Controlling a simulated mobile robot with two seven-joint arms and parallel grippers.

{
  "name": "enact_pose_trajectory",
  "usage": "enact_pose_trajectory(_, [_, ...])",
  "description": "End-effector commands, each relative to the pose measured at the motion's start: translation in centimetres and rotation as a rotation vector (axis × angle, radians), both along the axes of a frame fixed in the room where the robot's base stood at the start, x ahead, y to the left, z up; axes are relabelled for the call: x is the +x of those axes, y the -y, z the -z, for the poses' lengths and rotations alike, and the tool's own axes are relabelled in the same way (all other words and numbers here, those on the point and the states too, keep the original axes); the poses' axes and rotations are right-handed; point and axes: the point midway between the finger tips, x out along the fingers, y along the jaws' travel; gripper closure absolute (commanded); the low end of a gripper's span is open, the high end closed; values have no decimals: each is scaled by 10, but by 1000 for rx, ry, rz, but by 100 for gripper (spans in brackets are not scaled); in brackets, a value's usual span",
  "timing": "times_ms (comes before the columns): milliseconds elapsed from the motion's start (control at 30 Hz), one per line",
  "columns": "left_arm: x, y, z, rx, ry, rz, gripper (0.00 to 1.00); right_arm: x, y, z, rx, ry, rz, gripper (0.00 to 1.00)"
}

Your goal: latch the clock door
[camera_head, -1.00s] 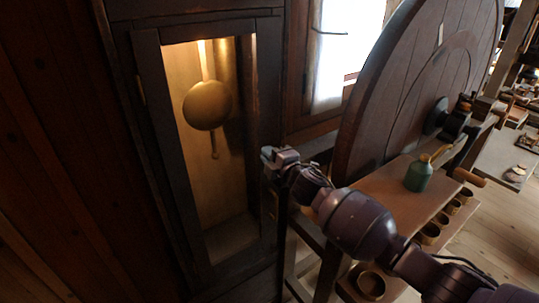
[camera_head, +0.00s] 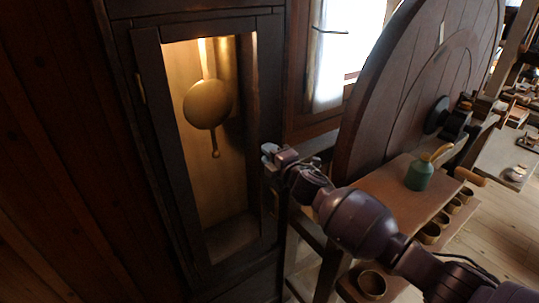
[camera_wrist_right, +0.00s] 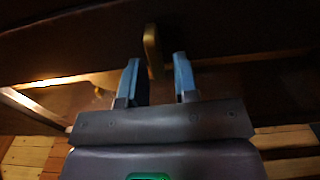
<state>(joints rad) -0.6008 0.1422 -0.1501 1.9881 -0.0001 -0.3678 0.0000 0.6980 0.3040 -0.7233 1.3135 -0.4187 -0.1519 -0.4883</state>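The tall dark clock case stands at left in the head view, with its framed glass door (camera_head: 268,100) flush with the case as far as I can tell. A brass pendulum (camera_head: 208,104) shows through the glass. My right gripper (camera_head: 267,153) is at the door's right edge. In the right wrist view a small brass latch piece (camera_wrist_right: 152,48) sits on a dark wooden surface, just beyond and between the fingertips of my right gripper (camera_wrist_right: 157,75). The fingers are apart, and I see no clear contact with the latch. In the head view the gripper hides the latch. My left gripper is out of view.
A large wooden wheel (camera_head: 400,90) stands right of the clock, by a bright window (camera_head: 345,50). Below it a bench (camera_head: 395,190) carries a green oil can (camera_head: 419,175). Several brass cups (camera_head: 430,233) sit on the lower shelf, close to my right forearm.

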Motion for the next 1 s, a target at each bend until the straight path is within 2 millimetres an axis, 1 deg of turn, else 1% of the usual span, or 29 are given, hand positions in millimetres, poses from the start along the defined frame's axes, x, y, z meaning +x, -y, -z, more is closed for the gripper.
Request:
enact_pose_trajectory(333, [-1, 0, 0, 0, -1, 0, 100, -1, 1, 0, 1, -1, 0, 65])
enact_pose_trajectory(467, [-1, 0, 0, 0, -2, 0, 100, -6, 6, 0, -1, -1, 1, 65])
enact_pose_trajectory(567, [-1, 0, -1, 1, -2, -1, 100, -15, 12, 0, 0, 0, 0, 65])
enact_pose_trajectory(1000, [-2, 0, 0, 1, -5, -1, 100, -69, 51, 1, 0, -1, -1, 65])
